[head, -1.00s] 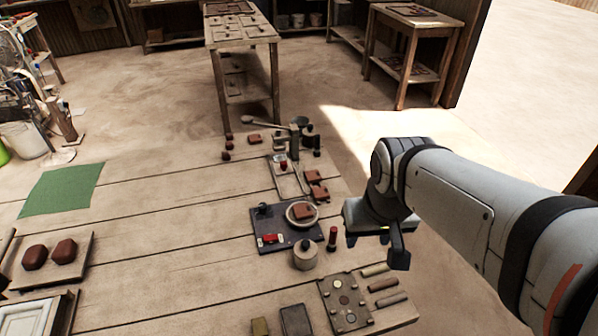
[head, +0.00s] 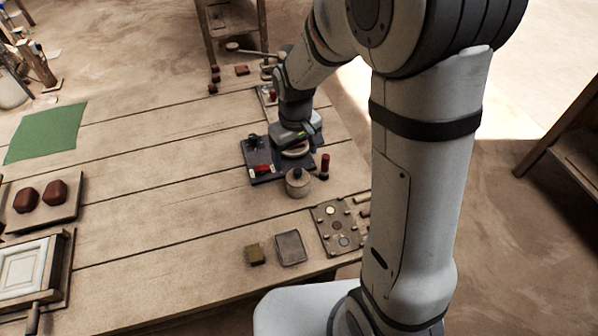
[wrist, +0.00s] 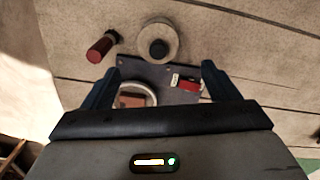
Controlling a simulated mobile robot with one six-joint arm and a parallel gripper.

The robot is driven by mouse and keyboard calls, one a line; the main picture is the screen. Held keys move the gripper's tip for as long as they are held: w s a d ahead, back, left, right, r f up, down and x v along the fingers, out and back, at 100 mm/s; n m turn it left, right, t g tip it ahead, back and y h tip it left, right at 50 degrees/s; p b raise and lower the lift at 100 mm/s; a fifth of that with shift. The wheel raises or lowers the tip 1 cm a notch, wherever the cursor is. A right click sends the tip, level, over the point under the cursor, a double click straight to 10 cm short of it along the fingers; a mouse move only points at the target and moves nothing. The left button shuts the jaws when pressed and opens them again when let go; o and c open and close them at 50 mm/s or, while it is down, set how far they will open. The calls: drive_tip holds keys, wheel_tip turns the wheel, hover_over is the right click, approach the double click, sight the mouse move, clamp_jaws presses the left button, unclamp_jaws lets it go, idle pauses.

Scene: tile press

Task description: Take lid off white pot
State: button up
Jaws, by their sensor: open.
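The white pot (head: 298,186) is a small pale round pot with a dark knob on its lid (head: 297,174). It stands on the table just in front of the dark board. In the wrist view the pot (wrist: 172,34) shows from above, with the lid's dark knob (wrist: 158,49) near its middle, ahead of my fingertips. My gripper (wrist: 160,80) is open, with nothing between its fingers. In the head view my gripper (head: 290,140) hangs over the dark board, behind the pot and apart from it.
A dark board (head: 262,176) holds a pale round dish (wrist: 150,88) with a brown block, and a red item (wrist: 188,84). A dark red cylinder (head: 325,164) stands right of the pot. A plate with several discs (head: 326,236) lies in front.

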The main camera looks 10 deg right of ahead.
sight(297, 170)
drive_tip(key=f, duration=0.7)
drive_tip(key=shift+s+d, duration=0.15)
drive_tip(key=shift+d, duration=0.05)
drive_tip(key=shift+c, duration=0.4)
drive_tip(key=c, duration=1)
